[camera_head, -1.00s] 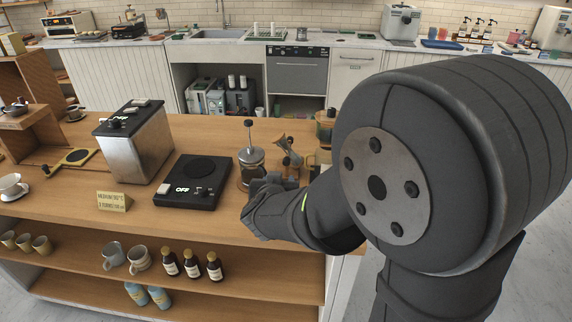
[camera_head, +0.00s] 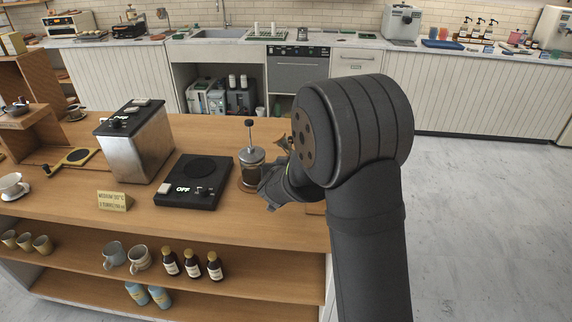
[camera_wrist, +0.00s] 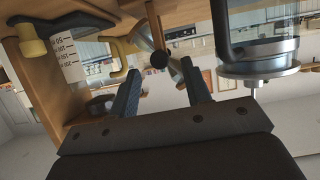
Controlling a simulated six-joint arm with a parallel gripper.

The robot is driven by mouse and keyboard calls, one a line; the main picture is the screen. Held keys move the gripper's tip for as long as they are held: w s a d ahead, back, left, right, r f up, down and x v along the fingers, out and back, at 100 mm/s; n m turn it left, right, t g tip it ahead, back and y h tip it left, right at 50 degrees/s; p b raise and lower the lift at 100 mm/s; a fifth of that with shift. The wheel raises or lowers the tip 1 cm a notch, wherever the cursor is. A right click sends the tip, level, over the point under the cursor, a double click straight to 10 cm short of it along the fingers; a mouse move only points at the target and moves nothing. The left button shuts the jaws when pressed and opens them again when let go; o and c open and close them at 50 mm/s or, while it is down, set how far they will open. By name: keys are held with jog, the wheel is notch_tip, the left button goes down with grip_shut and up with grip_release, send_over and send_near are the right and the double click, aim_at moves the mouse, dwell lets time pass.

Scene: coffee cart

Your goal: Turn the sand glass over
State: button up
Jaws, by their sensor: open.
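I cannot clearly make out the sand glass in either view; my arm covers part of the counter's right end. My gripper (camera_head: 278,188) is low over that end, right of the French press (camera_head: 251,168). In the wrist view, which looks upside down, my gripper (camera_wrist: 160,78) is open and its two fingers are apart, with nothing seen held. Beyond the fingers is a silver cone-shaped vessel (camera_wrist: 143,36) with a dark round knob. The French press (camera_wrist: 258,58) is to the right of the fingers there.
A black scale-like plate marked OFF (camera_head: 194,181) and a steel-sided machine (camera_head: 136,145) stand left of the press. A beaker with volume marks (camera_wrist: 69,48) is at the left in the wrist view.

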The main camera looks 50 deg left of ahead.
jog(key=shift+x, duration=1.2)
jog(key=shift+c, duration=0.4)
grip_shut()
jog(key=shift+w+d+m+g+y, duration=0.15)
jog(key=shift+m+g+y, duration=0.55)
jog(key=shift+m, duration=0.5)
jog(key=shift+w+m+g+y, duration=0.1)
jog(key=shift+m+g+y, duration=0.4)
jog(key=shift+m, duration=0.6)
